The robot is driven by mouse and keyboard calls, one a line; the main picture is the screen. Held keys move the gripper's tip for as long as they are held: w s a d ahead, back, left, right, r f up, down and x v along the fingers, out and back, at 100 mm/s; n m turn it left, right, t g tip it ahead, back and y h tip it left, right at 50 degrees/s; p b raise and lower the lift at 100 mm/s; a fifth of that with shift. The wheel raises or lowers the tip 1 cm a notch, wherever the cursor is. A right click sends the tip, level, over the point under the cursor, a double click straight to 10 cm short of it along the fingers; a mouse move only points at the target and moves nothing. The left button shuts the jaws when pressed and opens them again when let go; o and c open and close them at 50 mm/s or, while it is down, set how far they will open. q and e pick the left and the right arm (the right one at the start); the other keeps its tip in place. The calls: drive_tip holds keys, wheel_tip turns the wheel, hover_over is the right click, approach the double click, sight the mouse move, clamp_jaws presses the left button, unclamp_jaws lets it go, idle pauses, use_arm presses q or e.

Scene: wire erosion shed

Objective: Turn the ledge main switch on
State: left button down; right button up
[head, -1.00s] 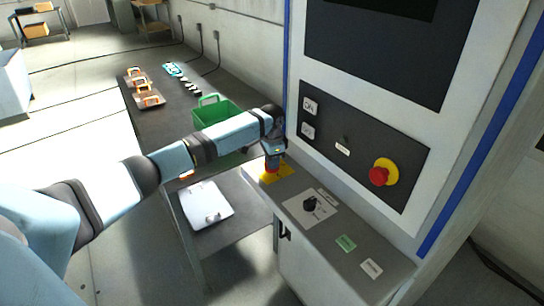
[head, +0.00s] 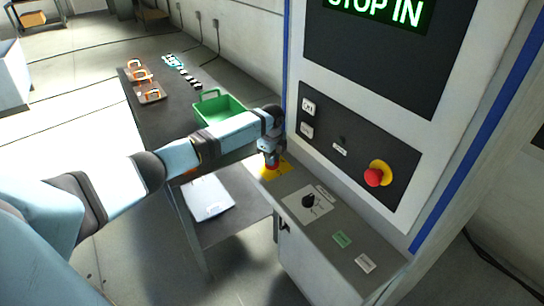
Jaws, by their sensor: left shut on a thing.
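The ledge main switch (head: 272,166) looks to be the red knob on a yellow plate (head: 283,172) at the far left end of the grey ledge. My left gripper (head: 270,160) points down over it and is shut on the red knob. The fingers and wrist hide much of the knob, so its exact angle is hard to tell. My right gripper is not in view.
A black knob (head: 308,201) on a white plate stands nearer on the ledge. The upright panel has a red emergency button (head: 374,177) on yellow and a screen (head: 385,50) with lit green-framed text "STOP IN". A green crate (head: 222,107) stands on the dark table behind.

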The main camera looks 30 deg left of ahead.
use_arm(q)
drive_tip(key=shift+m, duration=2.3)
drive_tip(key=c, duration=1.1)
unclamp_jaws()
wheel_tip(320, 180, up, 14)
drive_tip(key=shift+f+b, duration=0.1)
drive_tip(key=shift+b, duration=0.95)
